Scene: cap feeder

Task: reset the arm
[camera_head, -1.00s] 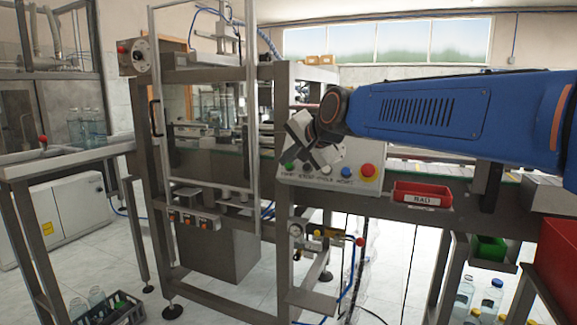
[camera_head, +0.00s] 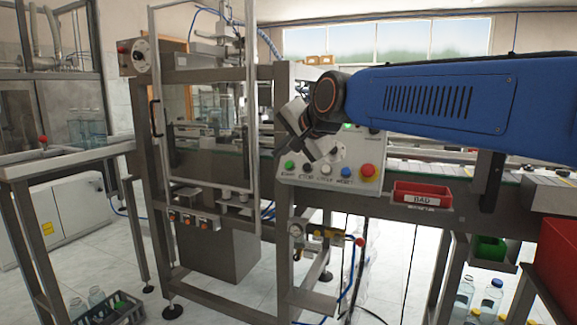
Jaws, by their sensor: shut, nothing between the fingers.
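My blue arm (camera_head: 430,103) reaches in from the right edge across the upper right of the head view. It ends in a dark wrist with an orange ring. My gripper (camera_head: 300,130) is at its left end, in front of the control panel's upper left part. It is shut and empty. Its fingers are small and partly merge with the grey machine behind.
The machine frame (camera_head: 281,150) with a guard door stands left of the gripper. A red BAD bin (camera_head: 422,194) hangs below the arm, with a green bin (camera_head: 489,249) lower right. A red box (camera_head: 558,254) is at the right edge. Open floor shows at lower left.

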